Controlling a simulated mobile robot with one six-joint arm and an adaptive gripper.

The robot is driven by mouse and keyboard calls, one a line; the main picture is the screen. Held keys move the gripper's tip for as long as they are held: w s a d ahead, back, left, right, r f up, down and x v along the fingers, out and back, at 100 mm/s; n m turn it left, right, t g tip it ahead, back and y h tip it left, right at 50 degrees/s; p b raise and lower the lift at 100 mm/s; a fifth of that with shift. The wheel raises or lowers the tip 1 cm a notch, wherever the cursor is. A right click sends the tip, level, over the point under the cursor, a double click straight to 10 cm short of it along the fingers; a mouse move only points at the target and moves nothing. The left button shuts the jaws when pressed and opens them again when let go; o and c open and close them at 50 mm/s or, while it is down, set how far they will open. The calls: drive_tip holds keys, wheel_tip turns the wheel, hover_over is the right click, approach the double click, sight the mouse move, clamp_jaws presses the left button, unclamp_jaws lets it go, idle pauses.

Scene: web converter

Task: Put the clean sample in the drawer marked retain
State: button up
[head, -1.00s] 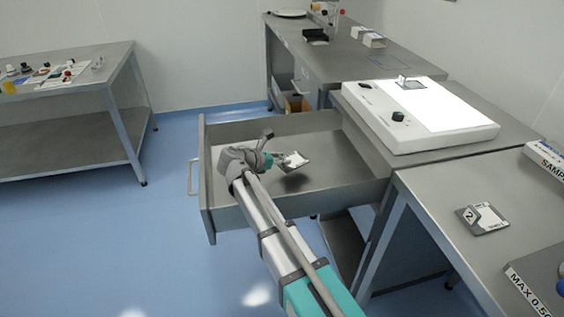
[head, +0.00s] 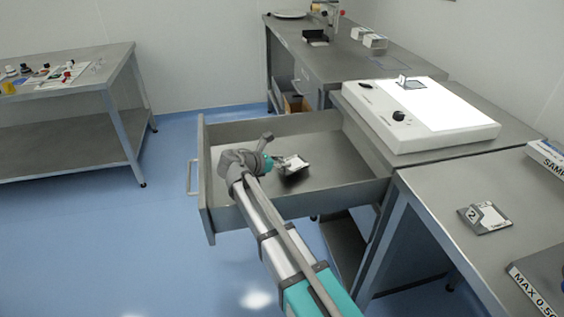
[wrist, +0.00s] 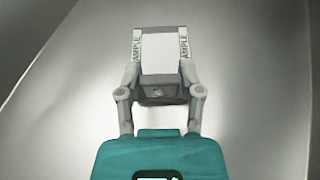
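My gripper (head: 276,162) is inside the open grey drawer (head: 340,165), low over its bare floor. It is shut on a small flat sample (head: 295,164) with a white face and dark edges. In the wrist view the sample (wrist: 160,48) sits between my two fingers (wrist: 160,70), with partly covered lettering reading "AMPLE" down both sides. I cannot tell whether its underside touches the drawer floor. No drawer marking is readable from here. A similar sample marked 2 (head: 485,217) lies on the right table.
A white light panel (head: 425,115) stands on the bench above the drawer. The drawer's front wall (head: 205,180) and side walls surround my gripper. A side table (head: 65,85) with bottles stands at the left. A back bench (head: 340,60) holds small boxes.

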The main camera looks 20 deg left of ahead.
drive_tip(key=o, duration=0.4)
drive_tip(key=shift+c, duration=0.2)
drive_tip(key=shift+r, duration=0.15)
drive_tip(key=shift+r+p, duration=0.6)
drive_tip(key=shift+p, duration=0.1)
drive_tip(key=p+v, duration=0.4)
drive_tip(key=v, duration=0.8)
drive_tip(key=shift+f, duration=0.15)
